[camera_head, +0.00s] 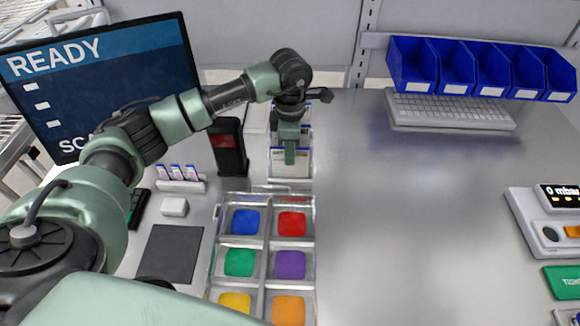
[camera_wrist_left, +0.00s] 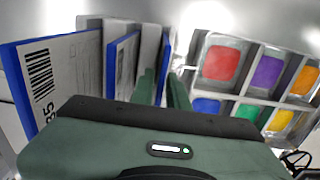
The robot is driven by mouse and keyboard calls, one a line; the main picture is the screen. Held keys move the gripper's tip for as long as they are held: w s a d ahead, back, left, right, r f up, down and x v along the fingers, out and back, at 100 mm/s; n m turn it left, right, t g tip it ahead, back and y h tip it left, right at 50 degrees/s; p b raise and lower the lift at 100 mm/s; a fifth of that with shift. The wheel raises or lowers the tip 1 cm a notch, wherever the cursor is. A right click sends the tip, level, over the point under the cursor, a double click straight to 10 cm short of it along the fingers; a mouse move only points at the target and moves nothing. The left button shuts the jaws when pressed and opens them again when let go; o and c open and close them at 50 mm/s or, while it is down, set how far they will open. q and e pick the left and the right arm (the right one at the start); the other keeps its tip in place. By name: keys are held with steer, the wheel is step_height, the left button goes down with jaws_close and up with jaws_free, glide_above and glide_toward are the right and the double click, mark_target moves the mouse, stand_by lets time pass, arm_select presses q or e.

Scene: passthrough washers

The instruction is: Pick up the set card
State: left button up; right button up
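Several white cards with blue edges stand in a clear rack (camera_head: 290,172) left of the table's middle. In the left wrist view, a large card with a barcode (camera_wrist_left: 58,78) is at the left, another card (camera_wrist_left: 121,66) stands beyond it, and a third card's blue edge (camera_wrist_left: 162,66) shows near my fingers. My left gripper (camera_head: 290,155) points down into the rack. In the left wrist view, its two fingers (camera_wrist_left: 163,88) stand on either side of the third card's edge. Whether they press on it is unclear. I cannot tell which is the set card. My right gripper is out of view.
A clear tray of coloured squares (camera_head: 266,240) lies in front of the rack. A dark upright device (camera_head: 228,150) and a small holder with strips (camera_head: 182,186) stand left. A monitor (camera_head: 100,80) is behind my arm. The table (camera_head: 420,220) is clear right of the rack.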

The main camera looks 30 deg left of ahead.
arm_select(q)
jaws_close()
